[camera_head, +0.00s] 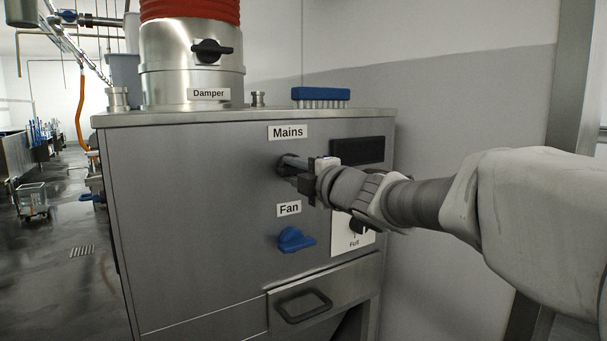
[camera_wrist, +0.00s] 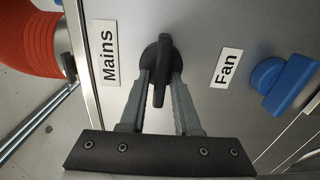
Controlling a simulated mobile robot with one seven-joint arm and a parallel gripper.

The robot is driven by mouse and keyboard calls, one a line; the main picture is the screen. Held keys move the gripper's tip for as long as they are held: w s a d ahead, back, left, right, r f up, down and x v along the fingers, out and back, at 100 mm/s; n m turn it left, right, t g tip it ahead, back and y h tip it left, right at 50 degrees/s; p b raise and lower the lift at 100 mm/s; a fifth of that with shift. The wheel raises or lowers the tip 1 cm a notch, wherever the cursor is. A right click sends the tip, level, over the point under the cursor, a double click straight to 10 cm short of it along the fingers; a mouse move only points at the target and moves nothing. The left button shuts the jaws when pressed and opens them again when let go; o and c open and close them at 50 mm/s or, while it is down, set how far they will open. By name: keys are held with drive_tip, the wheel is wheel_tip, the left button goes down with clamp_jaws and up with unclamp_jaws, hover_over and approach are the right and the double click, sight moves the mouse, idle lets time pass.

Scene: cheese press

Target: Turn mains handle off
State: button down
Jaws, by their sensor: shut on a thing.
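The mains handle (camera_wrist: 160,62) is a black round knob with a raised grip bar, on the grey panel between the Mains label (camera_wrist: 109,55) and the Fan label (camera_wrist: 227,68) in the wrist view. Its bar runs up and down there, roughly along the direction of the Mains lettering. My gripper (camera_wrist: 161,82) is shut on the bar, one finger on each side. In the head view my gripper (camera_head: 288,168) reaches the panel from the right, just below the Mains label (camera_head: 288,132), and mostly hides the handle.
A blue fan knob (camera_head: 293,239) sits below the handle, with a drawer handle (camera_head: 303,306) lower down. A black rectangular panel (camera_head: 357,150) is right of the handle. A blue brush (camera_head: 320,97) lies on the cabinet top. The Damper pipe (camera_head: 192,75) stands at the left.

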drive_tip(key=c, duration=0.9)
unclamp_jaws()
drive_tip(key=shift+o, duration=0.2)
drive_tip(key=shift+d, duration=0.1)
drive_tip(key=p+v, duration=0.3)
drive_tip(key=v, duration=1.4)
drive_tip(key=shift+s+d, duration=0.1)
drive_tip(key=shift+s, duration=0.05)
